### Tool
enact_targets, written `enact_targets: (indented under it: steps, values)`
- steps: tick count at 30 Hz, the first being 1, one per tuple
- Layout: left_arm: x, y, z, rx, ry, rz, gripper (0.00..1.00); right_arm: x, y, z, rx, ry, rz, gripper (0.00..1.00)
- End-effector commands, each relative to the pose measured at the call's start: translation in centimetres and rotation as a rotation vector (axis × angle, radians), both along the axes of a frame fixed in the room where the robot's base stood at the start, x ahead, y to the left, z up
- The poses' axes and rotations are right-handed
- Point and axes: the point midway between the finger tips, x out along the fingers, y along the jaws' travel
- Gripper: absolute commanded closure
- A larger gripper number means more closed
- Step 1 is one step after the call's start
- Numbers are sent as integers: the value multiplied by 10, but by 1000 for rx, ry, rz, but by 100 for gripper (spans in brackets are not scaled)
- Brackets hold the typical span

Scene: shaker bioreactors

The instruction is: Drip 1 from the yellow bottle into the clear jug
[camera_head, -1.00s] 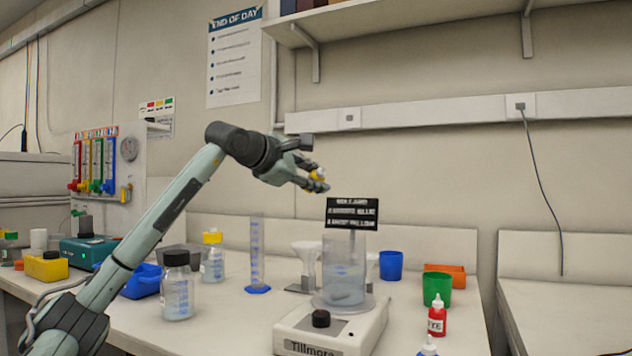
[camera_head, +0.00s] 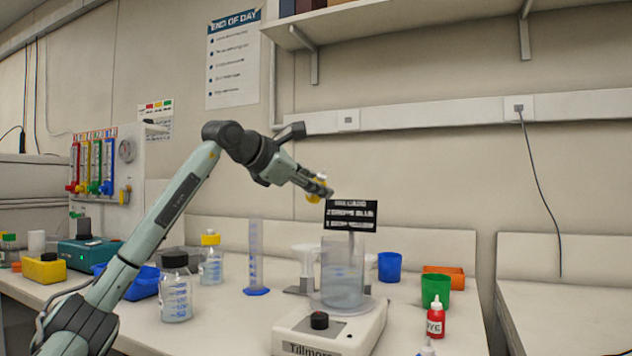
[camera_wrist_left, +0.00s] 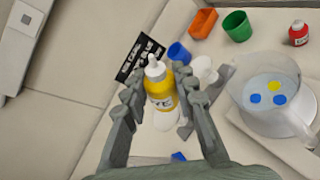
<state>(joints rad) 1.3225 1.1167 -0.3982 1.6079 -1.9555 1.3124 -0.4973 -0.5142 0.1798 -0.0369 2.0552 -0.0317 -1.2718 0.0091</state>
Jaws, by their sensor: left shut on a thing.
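My left gripper (camera_head: 322,188) is shut on the yellow bottle (camera_head: 315,191), up in the air above and slightly left of the clear jug (camera_head: 343,285). In the left wrist view the yellow bottle (camera_wrist_left: 161,88), with a white nozzle and a partly hidden label, sits between the fingers of my left gripper (camera_wrist_left: 160,97). The clear jug (camera_wrist_left: 238,92) stands to the right there. Two blue spots and one yellow spot show in its liquid. The jug stands on a white stirrer plate (camera_head: 292,328). My right gripper is not in view.
A black sign (camera_head: 351,214) stands just behind the jug, close to the gripper. Blue (camera_head: 390,266) and green (camera_head: 435,289) cups, an orange tray (camera_head: 446,275) and a red bottle (camera_head: 436,318) stand to the right. Glass bottles and a cylinder (camera_head: 256,260) stand left.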

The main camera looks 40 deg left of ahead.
Motion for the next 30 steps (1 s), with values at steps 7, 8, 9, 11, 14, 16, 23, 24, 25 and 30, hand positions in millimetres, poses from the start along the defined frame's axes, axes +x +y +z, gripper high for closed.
enact_targets:
  steps: [7, 8, 9, 11, 14, 16, 23, 24, 25, 30]
  values:
    - [-1, -2, -1, -82, 25, 0, 96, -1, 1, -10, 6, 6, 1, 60]
    - [-1, -3, -1, -96, 29, 1, 96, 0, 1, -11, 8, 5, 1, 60]
    - [-1, -3, -1, -114, 35, 1, 96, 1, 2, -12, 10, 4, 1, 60]
    - [-2, -4, -1, -143, 42, 1, 96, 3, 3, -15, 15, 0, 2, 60]
    - [-2, -6, -3, -188, 56, 1, 96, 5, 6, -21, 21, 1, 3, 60]
    - [-2, -7, -4, -213, 65, 1, 96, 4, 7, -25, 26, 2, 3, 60]
    - [-3, -10, -4, -319, 96, 2, 96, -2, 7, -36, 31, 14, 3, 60]
    - [-3, -11, -5, -341, 102, 1, 96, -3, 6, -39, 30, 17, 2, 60]
    - [-4, -11, -5, -357, 106, 1, 96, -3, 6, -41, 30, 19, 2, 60]
    - [-4, -13, -6, -406, 121, 1, 96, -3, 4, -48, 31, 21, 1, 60]
